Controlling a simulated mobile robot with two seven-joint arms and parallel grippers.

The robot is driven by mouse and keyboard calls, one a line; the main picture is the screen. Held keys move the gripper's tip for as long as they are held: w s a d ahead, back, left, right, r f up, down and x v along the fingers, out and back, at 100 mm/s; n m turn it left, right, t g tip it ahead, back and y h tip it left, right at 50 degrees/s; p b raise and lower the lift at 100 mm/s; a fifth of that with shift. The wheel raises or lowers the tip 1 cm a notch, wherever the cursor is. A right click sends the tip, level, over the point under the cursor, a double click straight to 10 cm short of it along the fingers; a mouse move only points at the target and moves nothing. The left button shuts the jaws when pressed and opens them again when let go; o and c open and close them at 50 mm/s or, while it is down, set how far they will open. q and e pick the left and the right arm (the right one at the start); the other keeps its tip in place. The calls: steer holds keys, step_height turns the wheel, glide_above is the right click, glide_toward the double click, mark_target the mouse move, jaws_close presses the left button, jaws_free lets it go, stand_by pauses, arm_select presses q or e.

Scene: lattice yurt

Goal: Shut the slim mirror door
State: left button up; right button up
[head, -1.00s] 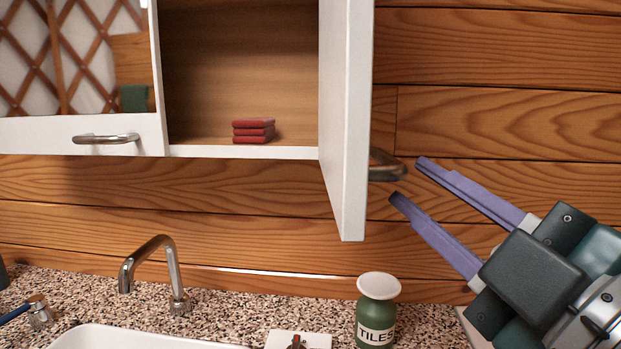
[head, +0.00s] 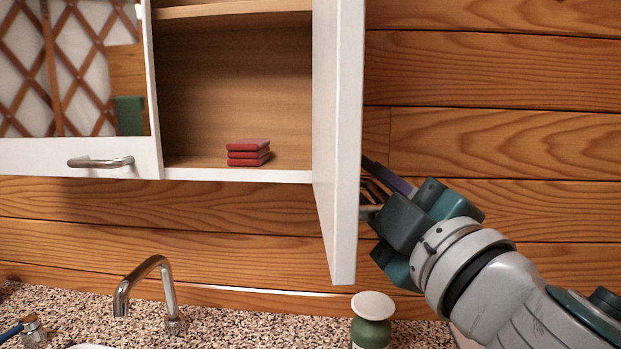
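The slim mirror door (head: 338,140) stands wide open on the wall cabinet, seen nearly edge-on with its white edge toward me. Its mirror face is turned away to the right and hidden. My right gripper (head: 376,188) is at the outer side of this door, low down, where the door handle is. One purple finger shows, running to the door's edge. The fingertips are hidden or too crowded with the handle to tell whether they grip it. My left gripper is not in view.
The cabinet (head: 240,175) holds a small red folded stack (head: 248,152). A wider mirror door (head: 80,155) with a bar handle is shut at left. Below are a tap (head: 145,282) and a green jar (head: 371,318) with a white lid on the speckled counter.

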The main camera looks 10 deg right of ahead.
jaws_close()
stand_by(1.2)
